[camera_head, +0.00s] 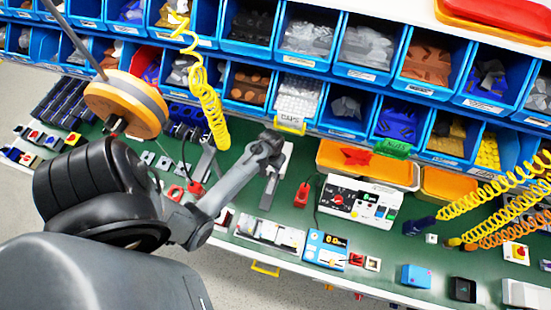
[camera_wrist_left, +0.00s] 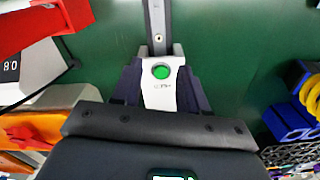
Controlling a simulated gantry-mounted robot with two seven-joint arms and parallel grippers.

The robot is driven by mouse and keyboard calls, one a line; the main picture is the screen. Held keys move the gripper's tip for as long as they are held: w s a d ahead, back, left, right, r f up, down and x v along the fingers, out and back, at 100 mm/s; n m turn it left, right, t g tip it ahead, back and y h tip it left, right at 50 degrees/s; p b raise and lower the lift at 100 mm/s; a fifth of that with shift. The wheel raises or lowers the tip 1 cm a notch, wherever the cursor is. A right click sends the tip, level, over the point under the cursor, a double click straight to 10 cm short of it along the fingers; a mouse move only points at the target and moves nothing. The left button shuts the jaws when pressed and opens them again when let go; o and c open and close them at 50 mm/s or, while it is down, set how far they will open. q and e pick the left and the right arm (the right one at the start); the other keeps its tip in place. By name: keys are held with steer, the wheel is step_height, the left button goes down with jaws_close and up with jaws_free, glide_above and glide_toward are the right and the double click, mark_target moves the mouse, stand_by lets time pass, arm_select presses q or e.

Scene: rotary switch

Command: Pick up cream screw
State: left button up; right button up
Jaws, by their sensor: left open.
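I cannot make out the cream screw for certain in either view; the small parts on the bench are too small to tell apart. My left gripper (camera_head: 270,187) hangs over the middle of the green workbench (camera_head: 237,163), in front of the blue bins. It is open and I see nothing held in it. My right gripper is not in view.
Blue bins (camera_head: 246,118) of parts line the back. A white control box (camera_head: 357,201) and a blue meter (camera_head: 325,248) stand right of the gripper. Small parts (camera_head: 163,163) lie to its left. Yellow coiled hoses (camera_head: 205,95) hang from above. An orange tray (camera_head: 368,163) sits behind.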

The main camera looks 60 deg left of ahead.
mark_target(273, 179)
arm_select(q)
steer(key=shift+s+d+f, duration=0.1)
steer(key=shift+d+f, duration=0.05)
steer(key=shift+f, duration=2.5)
steer(key=shift+d+f, duration=0.1)
steer(key=shift+f, duration=2.55)
jaws_close()
